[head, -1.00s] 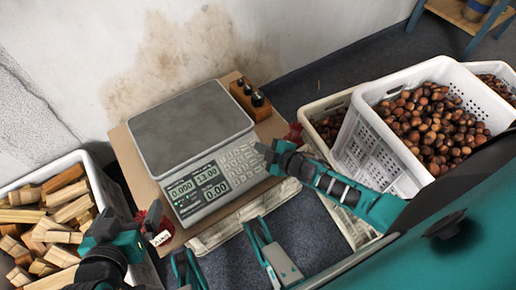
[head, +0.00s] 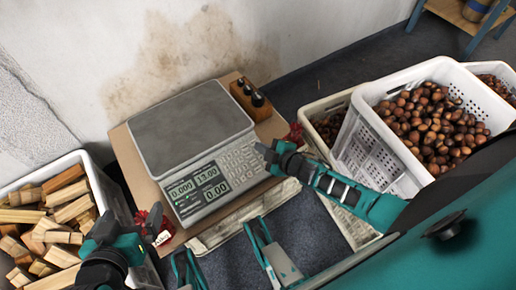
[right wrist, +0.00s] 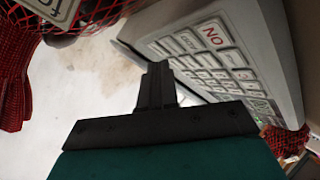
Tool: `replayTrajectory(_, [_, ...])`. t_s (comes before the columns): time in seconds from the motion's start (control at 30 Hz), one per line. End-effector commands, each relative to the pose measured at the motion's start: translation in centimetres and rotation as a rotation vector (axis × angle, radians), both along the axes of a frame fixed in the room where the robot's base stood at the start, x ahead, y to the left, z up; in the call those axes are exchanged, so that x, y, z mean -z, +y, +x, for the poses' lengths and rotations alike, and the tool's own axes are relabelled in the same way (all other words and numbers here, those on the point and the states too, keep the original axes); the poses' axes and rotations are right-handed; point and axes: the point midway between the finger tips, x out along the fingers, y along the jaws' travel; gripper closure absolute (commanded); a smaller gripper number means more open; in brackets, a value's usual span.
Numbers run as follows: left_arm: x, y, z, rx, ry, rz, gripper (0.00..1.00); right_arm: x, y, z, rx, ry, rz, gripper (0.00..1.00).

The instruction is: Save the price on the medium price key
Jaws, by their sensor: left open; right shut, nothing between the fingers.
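The grey scale (head: 190,125) stands on a brown board, its keypad (head: 245,160) at the front right corner. Its displays (head: 197,185) read 0.000, 13.00 and 0.00. My right gripper (head: 262,149) is shut and empty, its tips at the right edge of the keypad. In the right wrist view, the shut fingers (right wrist: 158,78) cover part of the keypad (right wrist: 205,50), and a key with red NO shows. I cannot tell whether the tips touch a key, or pick out the medium price key. My left gripper (head: 150,232) is open at the board's front left.
Red netting (head: 150,217) lies beside my left gripper, and more (head: 295,133) lies right of the scale. A wooden block with dark knobs (head: 250,99) stands behind the keypad. A white crate of chestnuts (head: 375,150) is at right, a crate of firewood (head: 85,157) at left.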

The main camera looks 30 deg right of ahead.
Motion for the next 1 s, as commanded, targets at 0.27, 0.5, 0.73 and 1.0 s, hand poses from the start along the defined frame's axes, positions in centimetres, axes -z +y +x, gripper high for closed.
replayTrajectory(0.27, [-0.04, -0.01, 0.05, 0.0, -0.001, 0.001, 0.0, 0.01, -0.01, 0.0, 0.0, 0.0, 0.0, 1.0])
replayTrajectory(0.5, [-0.24, -0.03, 0.3, 0.001, -0.008, 0.0, 0.0, -0.01, -0.01, 0.01, 0.0, 0.0, 0.0, 1.0])
replayTrajectory(0.73, [-0.34, -0.05, 0.41, 0.001, -0.011, -0.001, 0.0, 0.18, 0.01, 0.07, 0.001, 0.001, 0.0, 1.0])
replayTrajectory(1.0, [-0.33, -0.05, 0.4, 0.001, -0.011, -0.001, 0.0, 0.82, 0.06, 0.3, 0.0, 0.0, 0.0, 1.0])
